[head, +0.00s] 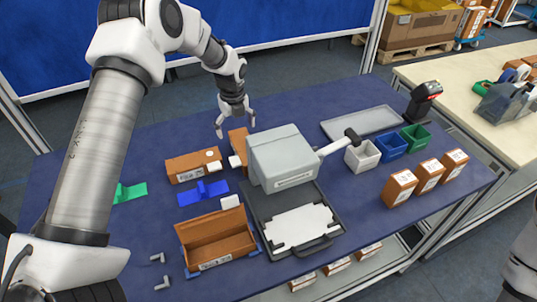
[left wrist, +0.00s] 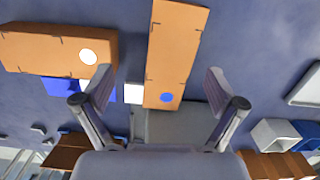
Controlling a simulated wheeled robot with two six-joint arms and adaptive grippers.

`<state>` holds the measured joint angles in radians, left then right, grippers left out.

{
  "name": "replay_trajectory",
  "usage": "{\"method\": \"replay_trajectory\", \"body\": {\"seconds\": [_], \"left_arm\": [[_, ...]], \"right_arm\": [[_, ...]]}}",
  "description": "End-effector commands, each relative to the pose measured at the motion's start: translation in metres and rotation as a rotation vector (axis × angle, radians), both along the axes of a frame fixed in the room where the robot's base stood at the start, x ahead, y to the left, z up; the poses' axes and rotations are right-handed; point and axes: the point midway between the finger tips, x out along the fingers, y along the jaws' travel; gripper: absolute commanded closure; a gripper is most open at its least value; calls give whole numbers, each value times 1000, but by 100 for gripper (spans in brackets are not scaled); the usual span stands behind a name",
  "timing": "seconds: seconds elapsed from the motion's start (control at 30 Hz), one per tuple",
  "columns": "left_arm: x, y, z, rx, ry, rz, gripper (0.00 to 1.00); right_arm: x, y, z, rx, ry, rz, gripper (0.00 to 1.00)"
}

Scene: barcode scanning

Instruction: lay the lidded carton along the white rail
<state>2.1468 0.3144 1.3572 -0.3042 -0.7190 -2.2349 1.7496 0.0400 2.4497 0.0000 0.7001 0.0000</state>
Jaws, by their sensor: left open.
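A long orange-brown closed carton (head: 237,140) lies on the blue table beside the grey box-shaped unit, which partly hides it. In the left wrist view, this carton (left wrist: 176,45) has a blue dot near its lower end. A second closed carton (head: 188,167) with a white dot lies to its left, and also shows in the left wrist view (left wrist: 40,52). My left gripper (head: 236,125) is open and empty above the blue-dotted carton, which shows between its fingers (left wrist: 158,80). I cannot tell which white part is the rail; a small white block (head: 230,202) lies near the open box.
An open brown box (head: 216,240) sits in front. Small bins (head: 391,146), upright cartons (head: 428,176) and a scanner (head: 424,98) stand right. The table's back left is clear.

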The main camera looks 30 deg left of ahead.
Motion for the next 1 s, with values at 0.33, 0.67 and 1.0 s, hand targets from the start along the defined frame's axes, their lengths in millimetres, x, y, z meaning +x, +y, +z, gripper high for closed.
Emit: {"method": "replay_trajectory", "body": {"seconds": [0.33,0.67,1.0], "left_arm": [[-6,-17,-22,-47,66,-98,5],[-2,-18,-71,-45,62,-98,5],[-2,-18,-73,-45,62,-97,62]], "right_arm": [[0,0,12,0,0,0,100],[0,0,34,0,0,0,100],[0,0,32,0,0,0,100]]}}
